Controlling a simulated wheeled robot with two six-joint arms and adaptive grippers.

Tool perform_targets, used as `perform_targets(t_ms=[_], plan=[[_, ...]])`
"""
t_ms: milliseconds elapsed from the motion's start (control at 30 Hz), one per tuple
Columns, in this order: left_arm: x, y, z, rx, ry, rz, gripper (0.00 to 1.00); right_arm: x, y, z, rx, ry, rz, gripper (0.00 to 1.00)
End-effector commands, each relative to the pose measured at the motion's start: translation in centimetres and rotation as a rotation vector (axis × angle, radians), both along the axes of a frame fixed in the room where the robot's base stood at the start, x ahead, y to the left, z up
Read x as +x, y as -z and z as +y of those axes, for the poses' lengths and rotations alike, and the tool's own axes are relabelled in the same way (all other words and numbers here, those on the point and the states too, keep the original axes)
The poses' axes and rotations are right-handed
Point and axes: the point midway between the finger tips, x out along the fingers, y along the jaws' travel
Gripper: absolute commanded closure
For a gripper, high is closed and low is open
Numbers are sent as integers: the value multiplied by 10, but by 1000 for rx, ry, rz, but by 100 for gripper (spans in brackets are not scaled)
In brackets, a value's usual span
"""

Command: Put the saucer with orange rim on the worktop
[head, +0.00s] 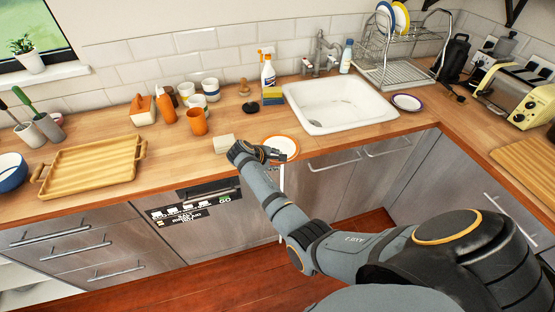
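The white saucer with orange rim (287,143) is at the front of the wooden worktop (232,168), left of the sink. It looks roughly level; I cannot tell whether it rests on the wood or is slightly above it. My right gripper (274,154) is at the saucer's near left rim and overlaps it. Its fingers are too small and dark to show whether they are closed on the rim. My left gripper is not in view.
A pale block (224,143) lies just left of my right gripper. The white sink (340,104) is right of the saucer. A wooden tray (92,168) lies left. Some bare worktop lies between.

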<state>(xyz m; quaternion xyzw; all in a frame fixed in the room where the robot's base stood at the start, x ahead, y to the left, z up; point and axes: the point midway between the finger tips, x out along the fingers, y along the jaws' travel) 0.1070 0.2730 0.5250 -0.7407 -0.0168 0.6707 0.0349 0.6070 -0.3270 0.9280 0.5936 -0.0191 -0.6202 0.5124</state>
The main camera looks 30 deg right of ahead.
Motion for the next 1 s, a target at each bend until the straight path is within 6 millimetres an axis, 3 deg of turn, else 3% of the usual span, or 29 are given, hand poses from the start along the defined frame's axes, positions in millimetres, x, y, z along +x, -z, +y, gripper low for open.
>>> perform_targets(t_ms=[267,533,1000], plan=[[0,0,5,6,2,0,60,0,0,1,1,0,1,63],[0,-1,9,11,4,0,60,0,0,0,1,0,1,100],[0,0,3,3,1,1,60,-1,2,0,2,0,5,100]])
